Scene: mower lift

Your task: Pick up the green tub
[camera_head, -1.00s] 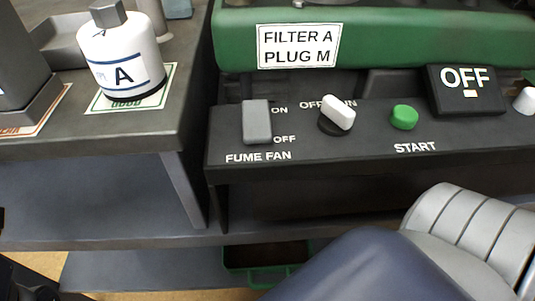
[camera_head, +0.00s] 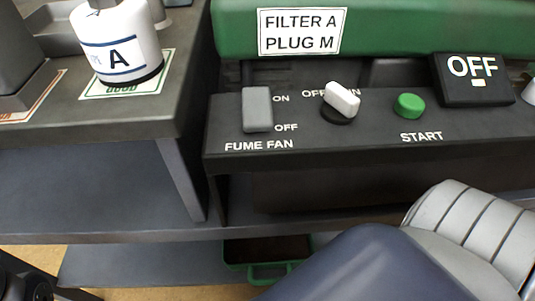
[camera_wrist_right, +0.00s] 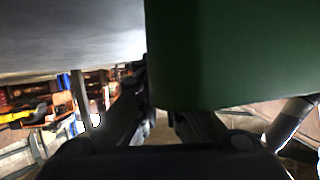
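The green tub (camera_head: 262,276) sits low under the bench in the head view, on or near the lower shelf. Its green rim, dark inside and front handle show; its right part is hidden behind my arm. In the right wrist view a large plain green surface (camera_wrist_right: 235,55) fills the upper right; I cannot tell whether it is the tub. My right gripper (camera_wrist_right: 165,110) shows two dark fingers spread apart, with nothing seen between their tips. My left gripper is not in view; only a dark piece, likely of my left arm, shows at the lower left of the head view.
A black control panel (camera_head: 360,133) with a fume fan switch, white knob and green START button overhangs the tub. The lower shelf (camera_head: 150,268) has bare room left of the tub.

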